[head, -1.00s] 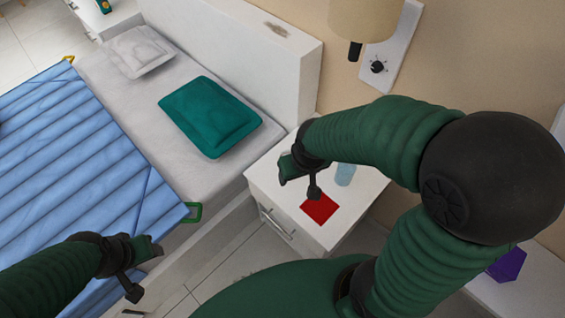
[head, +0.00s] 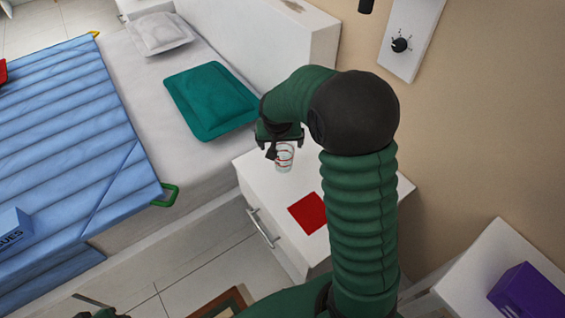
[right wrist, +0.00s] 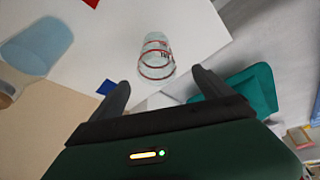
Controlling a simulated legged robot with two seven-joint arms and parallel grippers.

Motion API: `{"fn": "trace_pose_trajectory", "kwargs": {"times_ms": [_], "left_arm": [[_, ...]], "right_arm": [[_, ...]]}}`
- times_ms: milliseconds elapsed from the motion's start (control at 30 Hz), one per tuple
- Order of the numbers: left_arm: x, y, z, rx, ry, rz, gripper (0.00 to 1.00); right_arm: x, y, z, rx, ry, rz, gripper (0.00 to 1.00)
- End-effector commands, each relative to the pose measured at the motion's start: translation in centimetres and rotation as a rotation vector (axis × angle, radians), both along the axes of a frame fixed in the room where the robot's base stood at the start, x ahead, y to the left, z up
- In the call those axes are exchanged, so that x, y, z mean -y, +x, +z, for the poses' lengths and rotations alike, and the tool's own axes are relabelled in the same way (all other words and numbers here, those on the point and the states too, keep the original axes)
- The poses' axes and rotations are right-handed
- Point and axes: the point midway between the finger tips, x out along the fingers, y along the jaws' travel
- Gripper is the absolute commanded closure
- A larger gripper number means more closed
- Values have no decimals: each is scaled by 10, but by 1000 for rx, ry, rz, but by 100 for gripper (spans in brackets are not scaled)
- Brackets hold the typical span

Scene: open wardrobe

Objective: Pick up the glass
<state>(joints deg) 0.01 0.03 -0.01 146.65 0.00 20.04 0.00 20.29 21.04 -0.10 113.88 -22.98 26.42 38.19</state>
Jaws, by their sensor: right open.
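A clear glass (head: 285,158) with red rings stands on the white nightstand (head: 257,163), near its back edge by the bed. My right gripper (head: 283,144) is open and empty, just above and beside the glass. In the right wrist view the glass (right wrist: 156,58) shows ahead of the two spread fingertips (right wrist: 160,82), roughly centred between them. The glass is not clasped. My left gripper (head: 95,308) is only partly in view at the bottom left edge; its jaws cannot be made out.
A red square (head: 309,213) lies on the nightstand. A pale blue tumbler-like thing (right wrist: 38,42) shows in the right wrist view; my arm hides it in the head view. A teal pillow (head: 210,100) lies on the bed. A purple box (head: 527,290) stands at the lower right.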

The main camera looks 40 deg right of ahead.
Motion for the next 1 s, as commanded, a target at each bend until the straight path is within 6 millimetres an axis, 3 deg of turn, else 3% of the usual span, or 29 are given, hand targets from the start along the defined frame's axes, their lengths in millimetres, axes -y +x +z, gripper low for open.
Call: {"fn": "trace_pose_trajectory", "kwargs": {"times_ms": [167, 400, 633, 1000], "left_arm": [[0, 0, -8, 0, 0, 0, 47], [0, 0, -26, 0, 0, 0, 47], [0, 0, -24, 0, 0, 0, 47], [0, 0, -25, 0, 0, 0, 47]], "right_arm": [[5, 3, -17, -1, 1, 0, 11], [17, 10, -56, -2, 1, 0, 11], [18, 12, -56, 0, 0, 1, 11], [18, 12, -56, 0, 0, 1, 59]]}}
